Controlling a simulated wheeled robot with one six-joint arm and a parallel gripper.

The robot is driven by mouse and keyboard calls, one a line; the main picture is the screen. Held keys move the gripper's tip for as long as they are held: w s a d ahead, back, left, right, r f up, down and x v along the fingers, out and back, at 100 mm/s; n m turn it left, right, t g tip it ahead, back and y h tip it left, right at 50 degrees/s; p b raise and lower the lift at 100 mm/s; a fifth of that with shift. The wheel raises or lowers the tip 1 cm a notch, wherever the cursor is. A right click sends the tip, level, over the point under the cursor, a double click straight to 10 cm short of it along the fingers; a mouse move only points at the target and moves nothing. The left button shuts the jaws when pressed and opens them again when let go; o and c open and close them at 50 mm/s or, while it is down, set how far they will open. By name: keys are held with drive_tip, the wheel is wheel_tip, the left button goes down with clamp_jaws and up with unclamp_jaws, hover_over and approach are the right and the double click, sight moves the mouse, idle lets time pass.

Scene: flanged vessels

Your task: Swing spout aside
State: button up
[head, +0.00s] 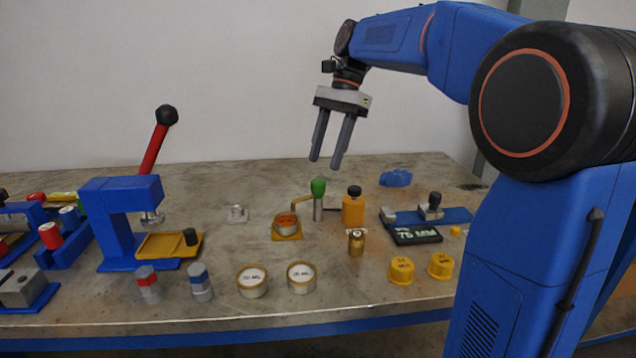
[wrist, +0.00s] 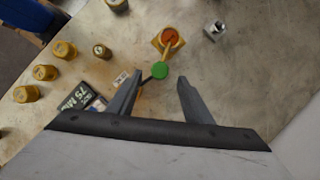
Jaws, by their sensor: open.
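The spout is a thin brass-coloured tube (head: 301,202) on a grey post with a green top (head: 318,187). It reaches left over an orange-filled cup (head: 286,220) on a yellow square base. In the wrist view the green top (wrist: 159,69) sits between the fingertip lines, and the spout (wrist: 166,50) points over the orange cup (wrist: 169,36). A short dark bar leaves the post on the side away from the cup. My gripper (head: 325,164) is open and empty, pointing down above the green top, apart from it; its fingers also show in the wrist view (wrist: 159,80).
An orange bottle with a black cap (head: 353,207) stands close right of the post. A brass jar (head: 356,243) is in front, and a dark "75 MM" display (head: 416,236) is to the right. A small metal block (head: 237,213) stands left. A blue press (head: 122,215) stands farther left.

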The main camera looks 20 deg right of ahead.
sight(319, 181)
drive_tip(key=x, duration=0.7)
drive_tip(key=shift+f, duration=0.15)
clamp_jaws()
